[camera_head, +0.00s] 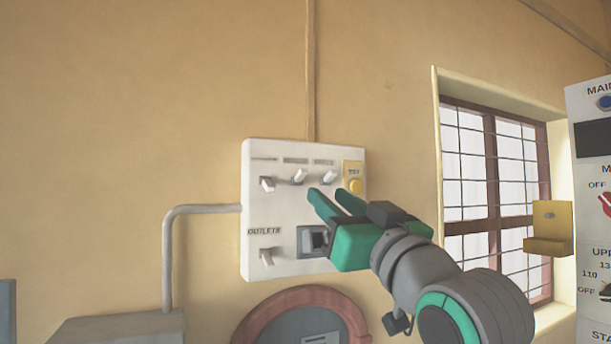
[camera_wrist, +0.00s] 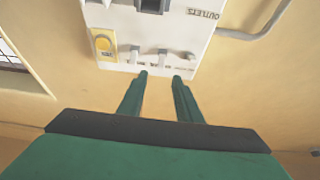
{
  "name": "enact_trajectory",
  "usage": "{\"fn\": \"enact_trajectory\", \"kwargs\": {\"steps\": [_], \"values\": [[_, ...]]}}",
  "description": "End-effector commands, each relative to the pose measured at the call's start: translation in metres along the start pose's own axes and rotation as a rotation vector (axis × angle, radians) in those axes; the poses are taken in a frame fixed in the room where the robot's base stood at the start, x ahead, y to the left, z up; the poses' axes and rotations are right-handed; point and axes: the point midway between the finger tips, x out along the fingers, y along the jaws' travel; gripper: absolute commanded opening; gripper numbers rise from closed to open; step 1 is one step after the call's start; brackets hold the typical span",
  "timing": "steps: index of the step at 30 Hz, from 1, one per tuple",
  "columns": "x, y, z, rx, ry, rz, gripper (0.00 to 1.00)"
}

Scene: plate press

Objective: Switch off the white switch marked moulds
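A white switch panel (camera_head: 285,215) is fixed to the wall; it also shows upside down in the wrist view (camera_wrist: 115,18). Its top row has a left switch (camera_head: 267,184), a middle switch (camera_head: 299,177) and a right switch (camera_head: 329,177), all white. The left lever looks lower; the other two tilt upward. The small labels above them are too blurred to read, so I cannot tell which is marked moulds. My gripper (camera_head: 328,193) is open and empty, its fingertips just in front of the panel near the right switch. The wrist view shows the two fingers (camera_wrist: 160,77) apart below the switch row.
A yellow button (camera_head: 355,186) sits right of the top row. Below are a switch marked outlets (camera_head: 267,256) and a dark socket (camera_head: 313,240), partly behind my gripper. A grey conduit (camera_head: 168,250) runs at left. A window (camera_head: 495,190) and control cabinet (camera_head: 590,140) stand right.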

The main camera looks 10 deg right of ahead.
Motion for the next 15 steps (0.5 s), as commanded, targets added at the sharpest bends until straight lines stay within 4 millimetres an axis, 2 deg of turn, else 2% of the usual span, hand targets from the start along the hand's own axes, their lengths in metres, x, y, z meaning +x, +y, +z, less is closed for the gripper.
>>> {"fn": "enact_trajectory", "kwargs": {"steps": [3,7,15], "values": [[0.001,-0.003,-0.010,-0.010,0.000,-0.004,0.31],[0.011,-0.004,-0.010,-0.009,-0.002,-0.006,0.31],[0.057,-0.004,-0.010,-0.010,-0.002,-0.006,0.31]]}}
